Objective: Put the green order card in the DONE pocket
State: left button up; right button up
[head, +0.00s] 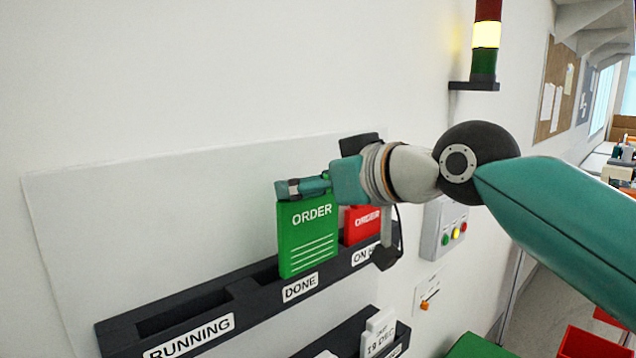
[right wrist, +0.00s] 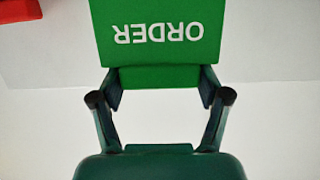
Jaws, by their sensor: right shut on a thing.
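The green order card (head: 307,240) stands upright at the DONE pocket of the dark wall rack (head: 215,296), its lower edge at the pocket above the DONE label (head: 300,288). My right gripper (head: 303,187) is shut on the top of the green card. In the right wrist view the card (right wrist: 158,50) sits between the two fingers of my right gripper (right wrist: 160,84), its ORDER lettering upside down. How deep the card sits in the pocket is hard to tell. My left gripper is not in view.
A red order card (head: 361,225) stands in the pocket to the right, partly behind my right arm. The RUNNING pocket (head: 185,312) at left is empty. A lower rack holds a date card (head: 379,333). A switch box (head: 443,228) and a signal tower (head: 486,40) are on the wall.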

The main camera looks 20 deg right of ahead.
jog(key=shift+r+p+x, duration=0.2)
jog(key=shift+p+x, duration=0.1)
jog(key=shift+x, duration=0.9)
jog(key=shift+r+p+x, duration=0.15)
jog(key=shift+p+x, duration=0.1)
jog(key=shift+x, duration=0.9)
jog(key=shift+w+f, duration=0.1)
jog(key=shift+f, duration=0.05)
jog(key=shift+f+b, duration=2.95)
jog(key=shift+f, duration=0.05)
jog(key=o, duration=1.2)
